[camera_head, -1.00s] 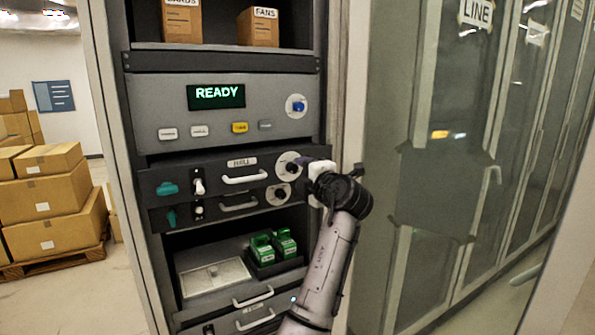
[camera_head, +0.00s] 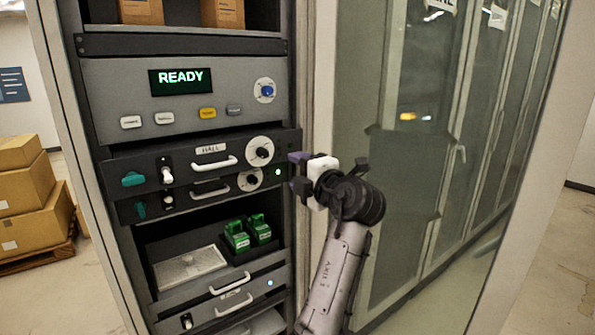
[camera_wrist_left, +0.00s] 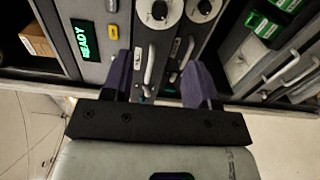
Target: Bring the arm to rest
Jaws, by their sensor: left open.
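My left gripper (camera_head: 299,172) is open and empty in the head view, just right of the rack's HALL panel (camera_head: 212,149), apart from its knobs as far as I can tell. In the left wrist view its two purple fingers (camera_wrist_left: 160,82) stand wide apart with nothing between them, facing the rack front. The left forearm reaches up from the bottom of the head view. My right gripper does not show in either view.
The rack holds a panel with a READY display (camera_head: 181,81), a blue knob (camera_head: 265,90), white handles, and green blocks (camera_head: 238,237) on a lower shelf. A glass-doored cabinet (camera_head: 415,150) stands right. Cardboard boxes (camera_head: 25,185) are stacked left.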

